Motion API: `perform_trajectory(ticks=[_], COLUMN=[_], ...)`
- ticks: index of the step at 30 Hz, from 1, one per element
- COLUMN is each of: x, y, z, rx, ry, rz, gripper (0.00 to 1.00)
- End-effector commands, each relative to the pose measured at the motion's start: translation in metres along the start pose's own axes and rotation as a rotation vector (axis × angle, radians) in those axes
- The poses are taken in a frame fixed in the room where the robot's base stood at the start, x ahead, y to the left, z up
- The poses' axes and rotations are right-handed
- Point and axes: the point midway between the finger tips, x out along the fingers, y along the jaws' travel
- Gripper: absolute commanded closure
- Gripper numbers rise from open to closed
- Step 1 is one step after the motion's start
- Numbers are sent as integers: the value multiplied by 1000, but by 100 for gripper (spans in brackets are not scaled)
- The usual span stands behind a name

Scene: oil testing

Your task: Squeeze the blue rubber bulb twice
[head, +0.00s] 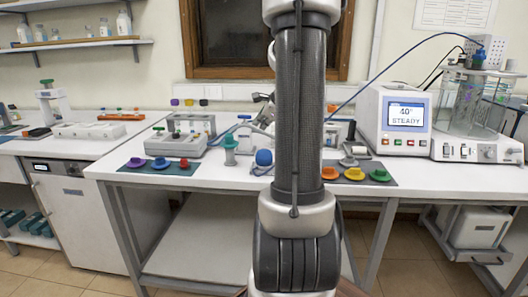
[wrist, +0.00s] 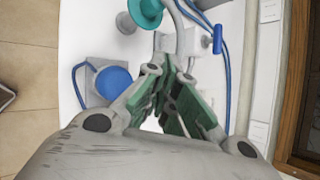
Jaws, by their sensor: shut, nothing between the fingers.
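The blue rubber bulb (head: 264,158) sits near the front edge of the white bench, just left of my arm in the head view. In the wrist view the bulb (wrist: 113,83) lies to the left of my gripper, apart from the fingers, with a blue tube curving beside it. My gripper (wrist: 169,76) has green finger pads, and its fingers are drawn together with nothing between them. In the head view my arm hides part of the bench, and the gripper is hard to make out there.
A teal-topped grey stand (head: 230,150) is left of the bulb; its teal top (wrist: 146,12) shows above the fingers in the wrist view. Mats with coloured caps (head: 160,167) lie on either side. A heating unit reading 40° (head: 396,120) and a glass bath (head: 478,105) stand right.

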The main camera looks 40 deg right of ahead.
Motion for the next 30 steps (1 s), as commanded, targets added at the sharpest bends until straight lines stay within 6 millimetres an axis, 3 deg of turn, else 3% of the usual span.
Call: perform_trajectory(ticks=[4,14,20,30], x=[-16,-16,-7,26], y=[-11,-12,-4,20], z=[12,11,4,-20], rx=[-2,0,2,3], ry=[0,2,2,3], rz=[-3,-1,1,1], gripper=[100,100,100,100])
